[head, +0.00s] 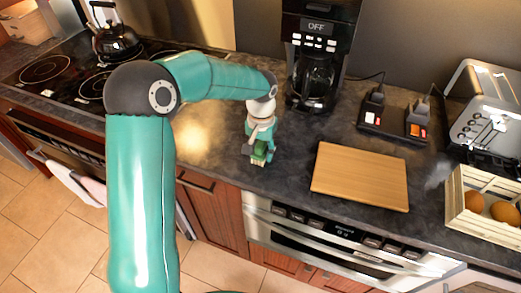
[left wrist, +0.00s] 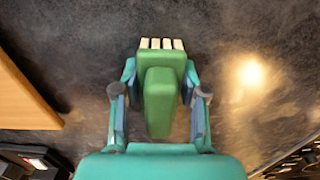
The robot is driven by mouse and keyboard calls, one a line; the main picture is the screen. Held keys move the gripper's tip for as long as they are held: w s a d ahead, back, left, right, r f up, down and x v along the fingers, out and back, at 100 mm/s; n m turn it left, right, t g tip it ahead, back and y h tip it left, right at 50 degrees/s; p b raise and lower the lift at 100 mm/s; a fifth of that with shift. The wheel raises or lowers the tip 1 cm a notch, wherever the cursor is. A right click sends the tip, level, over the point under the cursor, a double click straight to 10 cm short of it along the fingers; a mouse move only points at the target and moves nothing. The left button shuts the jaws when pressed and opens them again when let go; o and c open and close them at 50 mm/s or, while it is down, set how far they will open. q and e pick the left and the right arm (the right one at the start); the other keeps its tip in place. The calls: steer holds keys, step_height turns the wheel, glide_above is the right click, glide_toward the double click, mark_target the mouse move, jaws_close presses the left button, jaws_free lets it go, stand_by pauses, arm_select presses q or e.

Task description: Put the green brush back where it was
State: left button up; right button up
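The green brush (head: 259,154) is at the counter's front part, left of the wooden board. In the left wrist view the brush (left wrist: 160,100) shows a green handle and block with a row of pale bristle tufts at its far end. My left gripper (head: 260,146) points down over the brush. In the left wrist view the fingers of my left gripper (left wrist: 160,85) lie along both sides of the brush and appear closed on it. The brush is at or just above the counter; I cannot tell whether it touches. My right gripper is not in view.
A wooden board (head: 360,175) lies right of the brush on the dark counter (head: 215,140). A coffee maker (head: 316,60) stands behind. Chargers (head: 394,122), a toaster (head: 486,110) and a crate (head: 463,212) are at the right. A kettle (head: 116,40) stands on the stove (head: 50,70).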

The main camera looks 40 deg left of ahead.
mark_target(261, 143)
arm_select(q)
steer(key=o, duration=0.4)
steer(key=shift+c, duration=0.2)
step_height(261, 143, up, 12)
steer(key=shift+r, duration=0.1)
stand_by(0.7)
